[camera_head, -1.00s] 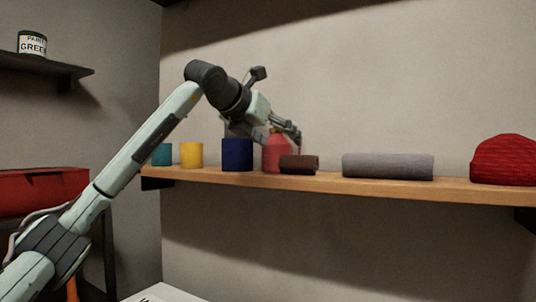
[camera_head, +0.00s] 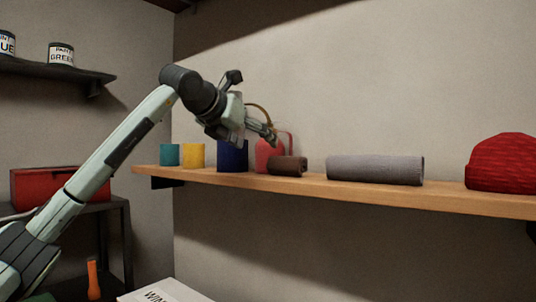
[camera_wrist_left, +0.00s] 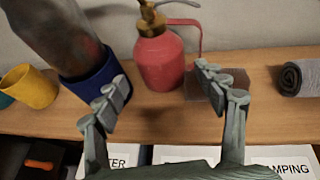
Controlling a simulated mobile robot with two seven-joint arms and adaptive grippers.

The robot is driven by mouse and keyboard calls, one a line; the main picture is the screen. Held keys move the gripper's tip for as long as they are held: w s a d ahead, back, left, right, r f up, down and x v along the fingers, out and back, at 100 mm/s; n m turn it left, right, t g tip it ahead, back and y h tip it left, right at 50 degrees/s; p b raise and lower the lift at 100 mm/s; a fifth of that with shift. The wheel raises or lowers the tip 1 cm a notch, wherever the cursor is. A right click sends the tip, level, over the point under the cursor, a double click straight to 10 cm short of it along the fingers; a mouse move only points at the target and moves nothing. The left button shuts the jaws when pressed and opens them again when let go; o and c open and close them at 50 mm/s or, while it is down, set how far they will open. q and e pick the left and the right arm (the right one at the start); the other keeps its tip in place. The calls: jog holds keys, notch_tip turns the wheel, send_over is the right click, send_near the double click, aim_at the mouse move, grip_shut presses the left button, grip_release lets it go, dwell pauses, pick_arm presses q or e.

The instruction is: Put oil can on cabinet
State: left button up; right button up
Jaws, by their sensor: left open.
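The oil can (camera_head: 268,156) is red with a red side handle and a brass top. It stands upright on the wooden wall shelf. My left gripper (camera_head: 268,138) is open in front of the can. In the left wrist view its two fingers (camera_wrist_left: 164,98) are spread apart, with the can beyond and between them and nothing held. I cannot tell which piece here is the cabinet. My right gripper is not in view.
A red toolbox (camera_head: 45,187) is at left. A white labelled box (camera_head: 165,291) is below.

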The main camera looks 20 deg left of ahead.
aim_at(263, 147)
pick_arm(q)
jog(key=x, duration=0.5)
jog(key=shift+w+f+p, duration=0.2)
jog(key=shift+w+p, duration=0.15)
jog(key=shift+p, duration=0.05)
jog(key=shift+w+d+f, duration=0.1)
jog(key=shift+w+f, duration=0.1)
jog(key=shift+w, duration=0.25)
jog(key=c, duration=1.1)
jog(key=shift+r, duration=0.15)
jog(key=shift+c, duration=0.8)
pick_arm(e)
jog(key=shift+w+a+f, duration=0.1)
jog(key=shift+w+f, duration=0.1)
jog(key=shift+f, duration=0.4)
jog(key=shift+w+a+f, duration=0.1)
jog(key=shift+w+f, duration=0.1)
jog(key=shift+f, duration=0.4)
